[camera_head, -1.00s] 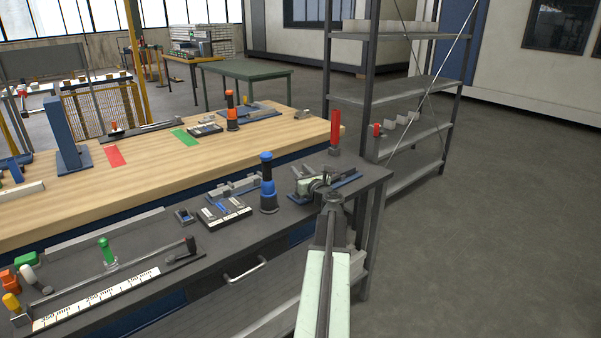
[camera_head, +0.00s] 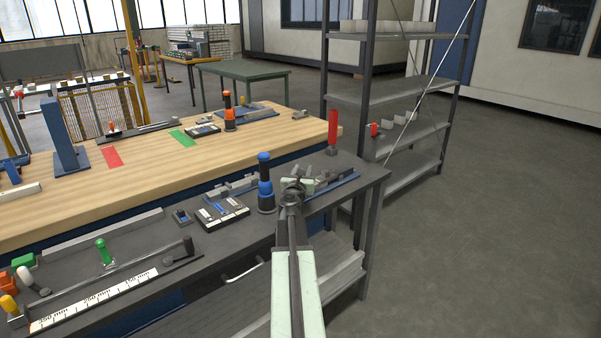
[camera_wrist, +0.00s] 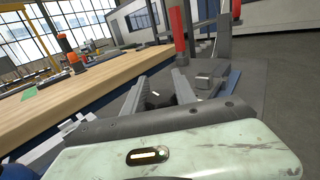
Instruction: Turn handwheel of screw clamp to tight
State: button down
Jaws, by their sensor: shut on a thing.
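The screw clamp (camera_head: 335,184) sits on a blue base at the right end of the dark bench, partly hidden behind my gripper. In the wrist view its grey block (camera_wrist: 211,73) stands right of the fingers. My gripper (camera_head: 294,186) is at the clamp's left end, close to the blue-topped post. In the wrist view the two grey fingers of my gripper (camera_wrist: 170,88) reach forward, shut on the handwheel. The handwheel itself is mostly hidden by the fingers and wrist, so its turn angle cannot be told.
A black post with blue rings (camera_head: 265,183) stands just left of my gripper. A red post (camera_head: 333,130) stands behind the clamp. A metal shelf (camera_head: 405,98) stands behind the bench; the floor at right is clear.

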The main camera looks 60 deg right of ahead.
jog(key=shift+s+d+m+g+h, duration=0.15)
jog(key=shift+m+g+h, duration=0.2)
jog(key=shift+m+g, duration=0.95)
jog(key=shift+s+a+m+g+h, duration=0.1)
jog(key=shift+m+g+h, duration=0.45)
jog(key=shift+g, duration=1.25)
jog(key=shift+m, duration=0.25)
jog(key=shift+r, duration=0.1)
jog(key=c, duration=1)
grip_release()
jog(key=shift+g, duration=0.3)
jog(key=shift+s, duration=0.1)
